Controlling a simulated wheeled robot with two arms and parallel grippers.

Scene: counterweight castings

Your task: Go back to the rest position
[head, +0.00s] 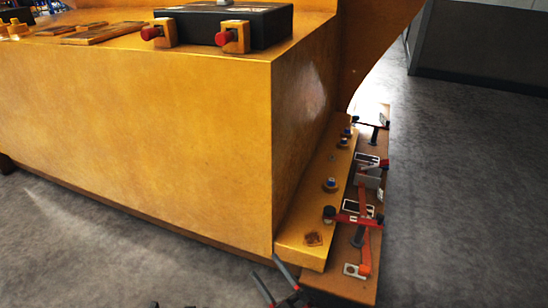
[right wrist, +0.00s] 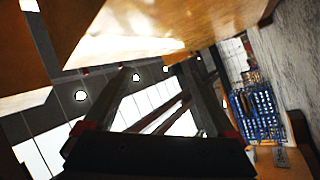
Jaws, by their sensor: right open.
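My right gripper (head: 266,267) is at the bottom of the head view, in front of the lower right corner of the big yellow casting (head: 140,140). Its two dark fingers stand apart with nothing between them. In the right wrist view the fingers of my right gripper (right wrist: 165,80) reach up the picture, spread and empty. Dark tips at the bottom edge of the head view seem to be my left gripper (head: 172,305). Almost all of it is cut off, so its opening is unclear.
A ledge with clamps (head: 345,215) runs along the casting's right side, close to my right gripper. A black box (head: 222,26) with red-tipped clamps sits on top. Grey floor (head: 460,190) is open at right. A blue rack (right wrist: 255,110) shows in the wrist view.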

